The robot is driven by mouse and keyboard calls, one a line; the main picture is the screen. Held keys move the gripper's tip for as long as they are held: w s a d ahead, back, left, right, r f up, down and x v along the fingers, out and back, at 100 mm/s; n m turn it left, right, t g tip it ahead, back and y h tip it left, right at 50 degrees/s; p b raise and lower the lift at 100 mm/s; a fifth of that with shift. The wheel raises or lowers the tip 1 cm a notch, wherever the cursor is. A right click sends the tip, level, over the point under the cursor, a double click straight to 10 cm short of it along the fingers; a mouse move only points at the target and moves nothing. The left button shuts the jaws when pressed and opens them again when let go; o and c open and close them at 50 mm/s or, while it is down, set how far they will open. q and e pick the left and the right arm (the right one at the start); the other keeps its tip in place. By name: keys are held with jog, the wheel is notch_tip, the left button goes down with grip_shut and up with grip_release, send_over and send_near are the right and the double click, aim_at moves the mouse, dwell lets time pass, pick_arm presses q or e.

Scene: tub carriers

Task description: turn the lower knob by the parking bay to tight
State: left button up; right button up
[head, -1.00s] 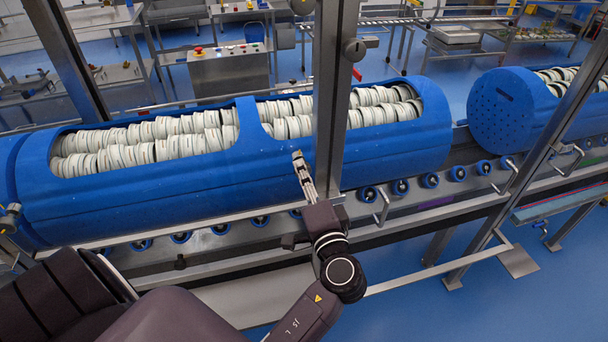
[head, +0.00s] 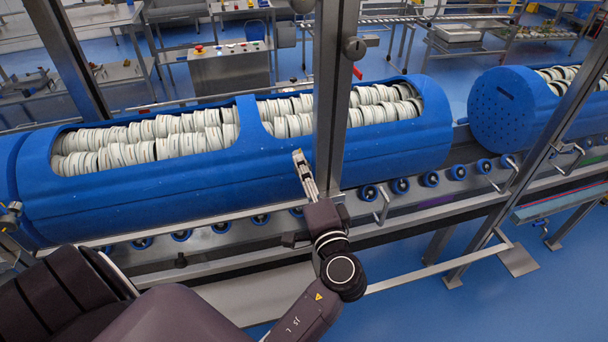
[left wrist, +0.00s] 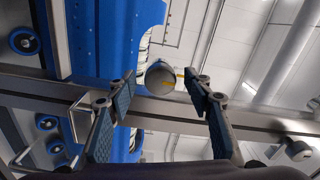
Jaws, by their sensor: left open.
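In the left wrist view a round grey knob (left wrist: 160,79) with small yellow marks sits on a metal post (left wrist: 230,121). It appears between the fingertips of my left gripper (left wrist: 160,80), which is open with its fingers apart on either side. I cannot tell how deep the knob lies between them. Another grey knob (left wrist: 298,149) is farther along the post. In the head view my left gripper (head: 299,158) points up beside the upright post (head: 333,110). An upper knob (head: 355,48) shows on that post; the lower one is not visible there. My right gripper is not in view.
A blue tub (head: 150,195) full of white discs lies behind the post on a roller track with blue rollers (head: 400,186). A second blue tub (head: 497,112) stands to the right. Metal bar handles (head: 381,207) stick out along the track. Blue floor is open at the lower right.

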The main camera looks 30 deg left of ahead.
pick_arm(q)
jog(key=s+d+n+b, duration=0.5)
jog(key=d+n, duration=0.1)
jog(key=n, duration=0.9)
jog(key=s+a+f+m+g+h+p, duration=0.1)
jog(key=s+f+m+g+h, duration=0.15)
jog(key=f, duration=0.45)
jog(key=s+a+f+m+g+h, duration=0.1)
jog(key=s+a+f+g+h, duration=0.15)
jog(key=f, duration=0.45)
jog(key=s+d+f+m+g+h, duration=0.2)
jog(key=s+d+f+m+h, duration=0.3)
jog(key=s+f, duration=0.3)
notch_tip(320, 180, down, 2)
jog(key=shift+s+f+h, duration=0.2)
jog(key=shift+s+h, duration=0.15)
jog(key=shift+h, duration=0.05)
